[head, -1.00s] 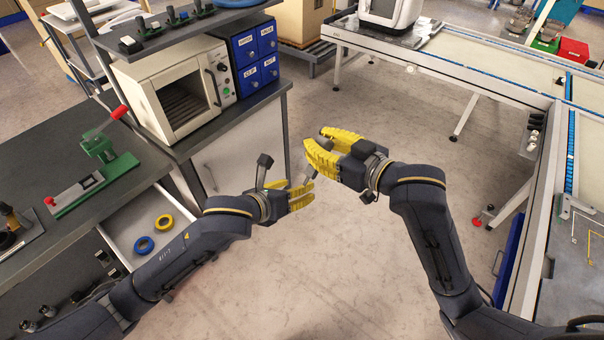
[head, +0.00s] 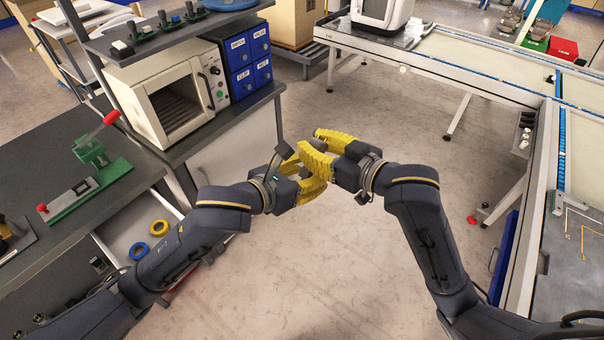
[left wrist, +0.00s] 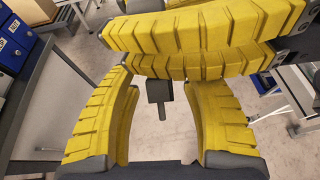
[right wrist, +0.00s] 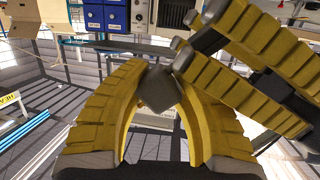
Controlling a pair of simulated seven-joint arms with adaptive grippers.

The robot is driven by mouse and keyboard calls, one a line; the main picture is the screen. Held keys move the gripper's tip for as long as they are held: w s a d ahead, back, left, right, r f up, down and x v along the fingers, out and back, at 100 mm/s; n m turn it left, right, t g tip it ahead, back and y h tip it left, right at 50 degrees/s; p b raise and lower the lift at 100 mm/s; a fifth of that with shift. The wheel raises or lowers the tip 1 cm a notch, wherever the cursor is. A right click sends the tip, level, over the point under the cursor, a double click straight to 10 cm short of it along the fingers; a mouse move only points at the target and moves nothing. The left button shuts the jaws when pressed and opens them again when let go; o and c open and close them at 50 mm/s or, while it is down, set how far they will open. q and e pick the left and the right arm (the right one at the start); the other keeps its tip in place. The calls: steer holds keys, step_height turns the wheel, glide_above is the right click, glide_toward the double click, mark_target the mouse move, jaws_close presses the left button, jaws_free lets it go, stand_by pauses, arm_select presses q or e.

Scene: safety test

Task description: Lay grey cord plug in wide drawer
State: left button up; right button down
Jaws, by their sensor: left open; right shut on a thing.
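The grey plug shows as a dark block in the left wrist view (left wrist: 158,90) and the right wrist view (right wrist: 158,90). My right gripper (head: 318,147) is shut on it above the open floor. My left gripper (head: 308,178) is open, its yellow fingers on either side of the plug, close to the right fingers; I cannot tell whether they touch it. The fingers hide the plug in the head view. An open, pale drawer (head: 128,226) is under the left bench, partly hidden by my left arm. I cannot tell if it is the wide drawer.
A blue ring (head: 139,250) and a yellow ring (head: 159,227) lie in the open drawer. A green press (head: 92,178) stands on the bench (head: 65,145). A white oven (head: 170,95) and blue small drawers (head: 242,55) are behind. A metal-framed table (head: 440,70) is at right.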

arm_select(q)
steer(key=shift+w+d+f, duration=0.15)
steer(key=shift+w+d, duration=0.05)
steer(key=shift+w, duration=0.05)
steer(key=shift+c, duration=0.6)
jaws_close()
arm_select(e)
steer(key=c, duration=1.4)
jaws_free()
steer(key=o, duration=0.3)
steer(key=shift+a, duration=0.1)
